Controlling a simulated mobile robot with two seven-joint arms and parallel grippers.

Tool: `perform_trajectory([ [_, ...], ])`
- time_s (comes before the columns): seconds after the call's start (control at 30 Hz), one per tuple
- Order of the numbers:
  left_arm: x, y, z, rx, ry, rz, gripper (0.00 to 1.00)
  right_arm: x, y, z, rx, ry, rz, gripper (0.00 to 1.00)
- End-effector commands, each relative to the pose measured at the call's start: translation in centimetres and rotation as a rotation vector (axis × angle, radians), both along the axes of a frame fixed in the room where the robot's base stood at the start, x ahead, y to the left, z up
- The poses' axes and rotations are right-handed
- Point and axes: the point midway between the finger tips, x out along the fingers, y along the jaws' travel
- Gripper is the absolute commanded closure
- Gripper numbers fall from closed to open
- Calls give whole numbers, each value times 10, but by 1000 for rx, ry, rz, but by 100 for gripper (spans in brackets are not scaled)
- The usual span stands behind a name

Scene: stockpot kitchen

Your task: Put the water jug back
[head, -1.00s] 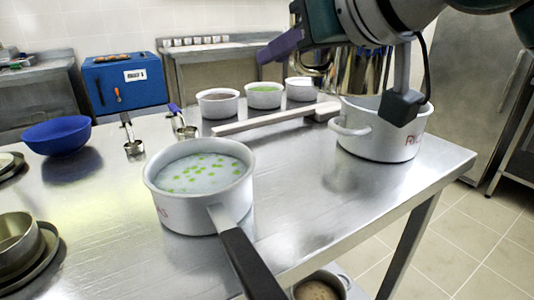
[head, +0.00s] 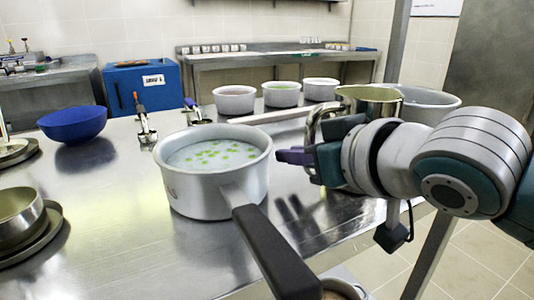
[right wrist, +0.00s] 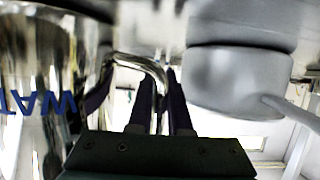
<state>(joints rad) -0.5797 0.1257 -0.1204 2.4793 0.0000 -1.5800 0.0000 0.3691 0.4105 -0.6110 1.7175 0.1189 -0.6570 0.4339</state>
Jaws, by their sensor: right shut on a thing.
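The water jug (head: 370,97) is a shiny metal jug with a looped handle, at centre right in the head view. My right gripper (head: 302,157) is shut on its handle. In the right wrist view the jug's side (right wrist: 30,85) carries inverted blue letters, and the gripper's dark fingers (right wrist: 160,105) close around the bent handle (right wrist: 143,63). My gripper and arm hide the jug's lower part in the head view, so I cannot tell whether its base touches the table. My left gripper is not in view.
A white saucepan (head: 213,190) of pale liquid with green bits stands left of my right gripper, its dark handle pointing frontward. A large white pot (head: 428,103) stands behind the jug. Several small white pots (head: 282,95) line the back. A blue bowl (head: 72,124) stands left.

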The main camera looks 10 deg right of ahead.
Motion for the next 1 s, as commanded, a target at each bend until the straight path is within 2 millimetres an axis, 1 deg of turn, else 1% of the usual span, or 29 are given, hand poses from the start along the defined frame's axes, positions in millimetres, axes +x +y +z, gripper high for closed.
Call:
perform_trajectory([
  [0.07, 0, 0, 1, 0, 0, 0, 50, 1, 0, 2, 0, -4, 1, 100],
  [0.2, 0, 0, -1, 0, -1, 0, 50, 0, 0, -1, 0, -3, 0, 100],
  [0.23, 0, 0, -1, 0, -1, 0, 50, 0, 0, -3, 1, 0, 0, 82],
  [0.4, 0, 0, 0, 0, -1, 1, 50, 0, 0, -2, 1, 0, 0, 63],
  [0.5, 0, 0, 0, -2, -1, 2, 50, 0, 0, -2, 0, 0, 0, 53],
  [0.7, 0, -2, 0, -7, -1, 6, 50, 0, 0, -2, 0, 0, 0, 53],
  [0.8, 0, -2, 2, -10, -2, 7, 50, 0, 0, 3, 0, -1, 0, 53],
  [0.87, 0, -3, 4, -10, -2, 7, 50, -5, -2, 4, 1, 1, 0, 53],
  [1.0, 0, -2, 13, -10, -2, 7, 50, -24, -9, 14, 1, 1, 1, 53],
])
